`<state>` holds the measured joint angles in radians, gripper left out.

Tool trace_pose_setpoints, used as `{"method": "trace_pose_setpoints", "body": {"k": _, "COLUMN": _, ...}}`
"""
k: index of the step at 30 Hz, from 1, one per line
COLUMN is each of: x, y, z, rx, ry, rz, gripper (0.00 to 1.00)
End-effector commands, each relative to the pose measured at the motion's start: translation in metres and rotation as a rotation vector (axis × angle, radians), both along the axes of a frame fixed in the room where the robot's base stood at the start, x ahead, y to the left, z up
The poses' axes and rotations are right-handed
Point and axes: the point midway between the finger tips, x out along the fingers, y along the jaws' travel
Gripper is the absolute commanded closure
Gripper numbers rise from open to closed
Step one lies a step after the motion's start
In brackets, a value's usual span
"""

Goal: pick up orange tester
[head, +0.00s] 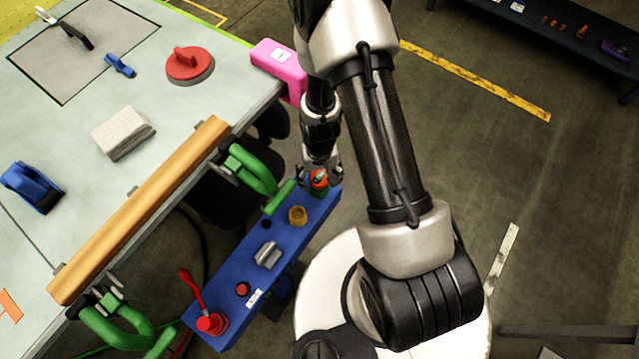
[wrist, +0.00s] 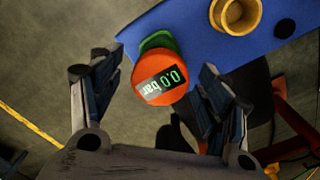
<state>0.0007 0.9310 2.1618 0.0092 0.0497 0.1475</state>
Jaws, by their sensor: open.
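The orange tester (head: 319,180) stands at the far end of the blue tool rail (head: 232,282). In the wrist view the tester (wrist: 161,80) shows a round orange body with a dark display reading "0.0 bar" and a green part behind it. My gripper (wrist: 160,105) is open, with one finger on each side of the tester and a visible gap on both sides. In the head view my gripper (head: 320,172) is over the rail's end, around the tester. The tester's lower part is hidden.
The rail also carries a brass ring (head: 298,215), a grey metal piece (head: 267,255) and a red-handled tool (head: 208,322). Green clamps (head: 250,168) and the workbench with its wooden strip (head: 140,210) lie left. A pink block (head: 272,57) sits at the bench corner, close to my arm.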

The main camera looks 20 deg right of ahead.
Motion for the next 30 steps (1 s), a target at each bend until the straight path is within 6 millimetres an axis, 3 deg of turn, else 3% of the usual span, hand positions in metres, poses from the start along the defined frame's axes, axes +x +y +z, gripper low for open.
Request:
{"method": "trace_pose_setpoints", "body": {"k": 8, "x": 0.0003, "y": 0.0003, "z": -0.0036, "rx": 0.0, "ry": -0.001, "rz": 0.0, "gripper": 0.31}}
{"method": "trace_pose_setpoints", "body": {"k": 27, "x": 0.0004, "y": 0.0004, "z": -0.0034, "rx": 0.0, "ry": -0.001, "rz": 0.0, "gripper": 0.74}}
{"method": "trace_pose_setpoints", "body": {"k": 30, "x": 0.0006, "y": 0.0003, "z": -0.0033, "rx": 0.0, "ry": -0.001, "rz": 0.0, "gripper": 0.77}}
